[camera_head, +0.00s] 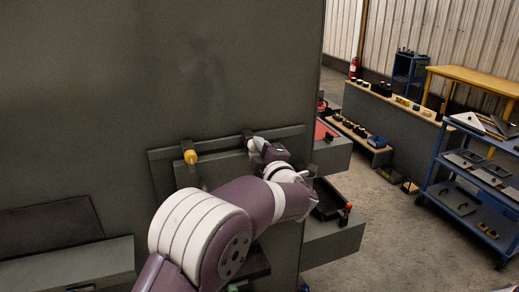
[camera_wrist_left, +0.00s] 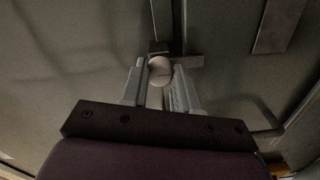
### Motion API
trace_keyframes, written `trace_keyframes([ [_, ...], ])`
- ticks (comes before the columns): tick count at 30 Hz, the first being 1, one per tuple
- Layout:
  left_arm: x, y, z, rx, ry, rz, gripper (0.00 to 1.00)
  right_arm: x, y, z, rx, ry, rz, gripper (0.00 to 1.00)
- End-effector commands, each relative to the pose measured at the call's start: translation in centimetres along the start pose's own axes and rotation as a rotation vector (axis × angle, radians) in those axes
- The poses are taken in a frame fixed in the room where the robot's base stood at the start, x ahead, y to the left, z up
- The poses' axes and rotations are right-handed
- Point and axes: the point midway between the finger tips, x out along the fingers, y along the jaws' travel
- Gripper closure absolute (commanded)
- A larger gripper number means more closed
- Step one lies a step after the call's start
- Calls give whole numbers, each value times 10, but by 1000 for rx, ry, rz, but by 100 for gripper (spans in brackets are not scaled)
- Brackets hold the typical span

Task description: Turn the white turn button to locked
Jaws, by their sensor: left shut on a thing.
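The white turn button (camera_head: 258,143) is on the dark grey enclosure panel in the head view, right of a yellow knob. In the left wrist view the white turn button (camera_wrist_left: 160,70) sits between the two fingers of my left gripper (camera_wrist_left: 160,85), which is shut on it. In the head view my left gripper (camera_head: 265,152) reaches the panel from below, and its fingers are mostly hidden by my own wrist. The button's locked or unlocked mark cannot be read. My right gripper is not in view.
A yellow knob (camera_head: 190,156) is on the same panel, to the left. A dark open tray (camera_head: 332,200) and grey ledges stand right of the panel. A blue shelf cart (camera_head: 470,170), a yellow table (camera_head: 480,80) and a fire extinguisher (camera_head: 353,67) are farther off.

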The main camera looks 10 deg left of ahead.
Motion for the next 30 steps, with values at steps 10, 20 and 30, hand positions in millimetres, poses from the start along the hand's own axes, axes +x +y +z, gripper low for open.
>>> trace_keyframes([
  [10,1,2,-2,15,4,3,100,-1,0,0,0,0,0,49],
  [20,0,2,-1,15,3,3,44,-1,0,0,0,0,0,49],
  [30,-16,-2,1,14,-1,5,44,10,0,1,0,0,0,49],
])
